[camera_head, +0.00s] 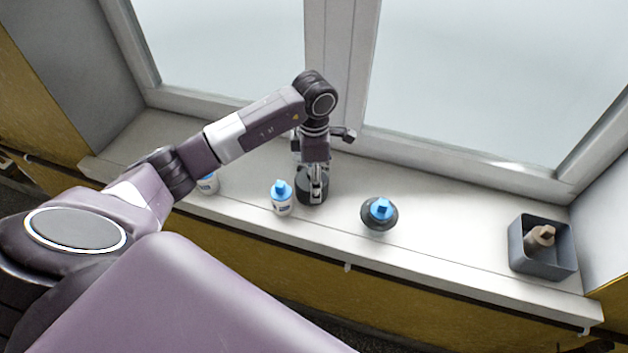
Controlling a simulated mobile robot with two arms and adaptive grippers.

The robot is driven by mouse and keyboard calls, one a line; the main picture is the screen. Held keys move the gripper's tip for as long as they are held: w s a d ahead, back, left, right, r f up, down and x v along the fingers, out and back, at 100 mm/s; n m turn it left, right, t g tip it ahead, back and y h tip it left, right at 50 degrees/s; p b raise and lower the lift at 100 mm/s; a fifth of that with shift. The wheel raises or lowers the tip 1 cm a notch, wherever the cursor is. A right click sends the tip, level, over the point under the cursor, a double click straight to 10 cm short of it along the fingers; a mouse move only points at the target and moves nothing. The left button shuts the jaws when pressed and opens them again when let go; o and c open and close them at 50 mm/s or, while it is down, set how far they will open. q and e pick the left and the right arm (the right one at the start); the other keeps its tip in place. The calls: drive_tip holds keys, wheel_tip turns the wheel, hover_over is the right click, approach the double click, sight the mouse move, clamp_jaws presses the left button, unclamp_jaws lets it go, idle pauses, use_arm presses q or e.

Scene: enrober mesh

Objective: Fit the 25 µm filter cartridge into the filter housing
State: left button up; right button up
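A white cartridge with a blue cap (282,203) stands upright on the window sill; its label is too small to read. A similar white cartridge (209,186) is to its left, partly hidden by my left arm. Further right, a dark round holder (370,222) has a blue cap-like top (381,208) in its middle; it may be the filter housing, but I cannot tell. My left gripper (317,192) points down at a dark cylinder (305,197), right of the middle cartridge. Whether its fingers grip the cylinder is unclear. My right gripper is out of view.
A grey open bin (519,249) at the right end of the sill (450,228) holds a brown, capped piece (540,238). Window frames stand behind the sill. The sill's front edge drops off below. The sill between the dark holder and bin is clear.

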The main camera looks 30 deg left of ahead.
use_arm(q)
drive_tip(key=shift+f, duration=0.8)
drive_tip(key=shift+f, duration=0.2)
drive_tip(key=o, duration=1.2)
drive_tip(key=shift+o, duration=0.2)
drive_tip(key=shift+r, duration=0.15)
